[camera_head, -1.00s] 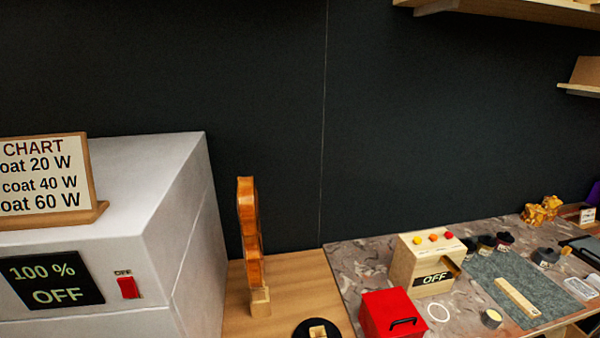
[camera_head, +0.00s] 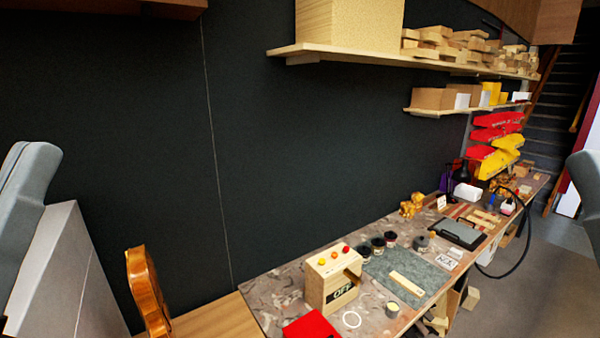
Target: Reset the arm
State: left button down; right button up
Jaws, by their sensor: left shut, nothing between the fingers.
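My left arm (camera_head: 28,205) shows as a grey part at the left edge, in front of the white cabinet (camera_head: 75,280). Its gripper is mostly cut off at the lower left; it is shut and holds nothing. Part of my right arm (camera_head: 586,205) shows at the right edge. My right gripper is outside the view.
A violin body (camera_head: 146,290) stands upright at the lower left. On the bench are a wooden box marked OFF (camera_head: 333,280), a red box (camera_head: 311,327) and several dark jars. Shelves (camera_head: 385,55) jut from the dark wall at upper right.

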notch_tip(320, 180, up, 18)
jog(key=p, duration=1.5)
notch_tip(320, 180, down, 27)
jog(key=b, duration=2.7)
jog(key=shift+f, duration=0.1)
